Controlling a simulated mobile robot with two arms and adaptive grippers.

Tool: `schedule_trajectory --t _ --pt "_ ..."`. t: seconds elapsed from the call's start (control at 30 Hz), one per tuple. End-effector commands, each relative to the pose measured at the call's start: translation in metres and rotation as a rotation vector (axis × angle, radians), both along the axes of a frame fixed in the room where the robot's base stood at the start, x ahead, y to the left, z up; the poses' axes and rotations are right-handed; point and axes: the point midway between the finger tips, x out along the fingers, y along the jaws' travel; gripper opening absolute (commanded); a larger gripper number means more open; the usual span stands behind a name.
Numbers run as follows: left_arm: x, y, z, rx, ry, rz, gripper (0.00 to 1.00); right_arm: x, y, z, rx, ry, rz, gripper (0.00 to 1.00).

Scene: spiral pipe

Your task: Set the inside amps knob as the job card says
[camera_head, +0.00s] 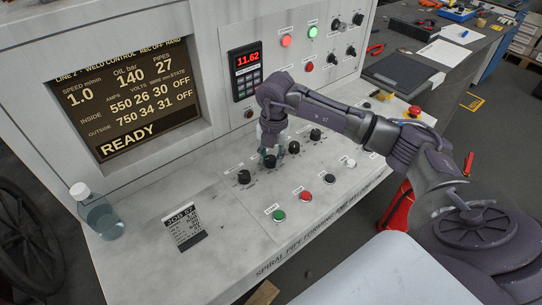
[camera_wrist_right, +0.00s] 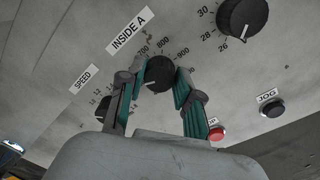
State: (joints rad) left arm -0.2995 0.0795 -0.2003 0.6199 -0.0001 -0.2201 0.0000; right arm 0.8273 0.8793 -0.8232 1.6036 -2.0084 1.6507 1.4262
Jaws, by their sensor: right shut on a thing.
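The inside amps knob (camera_wrist_right: 158,72), black and round, sits under the label INSIDE A (camera_wrist_right: 131,31) in the right wrist view. Its scale numbers 700, 800 and 900 show above it, and its white mark points to the lower left. In the head view the knob (camera_head: 269,161) is partly under my gripper. My right gripper (camera_wrist_right: 160,80) has its teal fingers shut on the knob, one on each side; it also shows in the head view (camera_head: 271,147). The job card (camera_head: 184,226), headed JOB 57, stands on the desk; its lines are too small to read. My left gripper is out of view.
The screen (camera_head: 128,100) reads INSIDE 550 26 30 OFF and READY. A speed knob (camera_head: 244,176) and a volts knob (camera_wrist_right: 242,17) flank the held knob. Green (camera_head: 279,215), red (camera_head: 305,196) and black buttons lie in front. A bottle (camera_head: 100,213) stands at the left.

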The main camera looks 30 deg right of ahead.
Motion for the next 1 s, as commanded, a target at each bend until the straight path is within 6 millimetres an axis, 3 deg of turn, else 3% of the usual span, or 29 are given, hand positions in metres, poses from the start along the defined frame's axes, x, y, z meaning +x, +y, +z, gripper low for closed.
schedule_trajectory --t 0.2,0.23,0.37,0.73,1.0 --pt "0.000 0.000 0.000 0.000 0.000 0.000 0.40 0.001 -0.001 0.001 -0.002 -0.004 -0.001 0.00" --pt "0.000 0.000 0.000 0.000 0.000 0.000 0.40 0.001 -0.001 0.001 -0.003 -0.005 0.000 0.39" --pt "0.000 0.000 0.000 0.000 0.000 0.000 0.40 0.001 -0.001 0.001 -0.001 -0.003 0.000 0.59" --pt "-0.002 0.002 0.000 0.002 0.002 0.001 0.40 0.001 0.000 0.006 0.000 -0.003 0.001 0.59" --pt "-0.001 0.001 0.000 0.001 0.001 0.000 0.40 -0.001 -0.002 0.055 -0.001 -0.007 0.001 0.59"
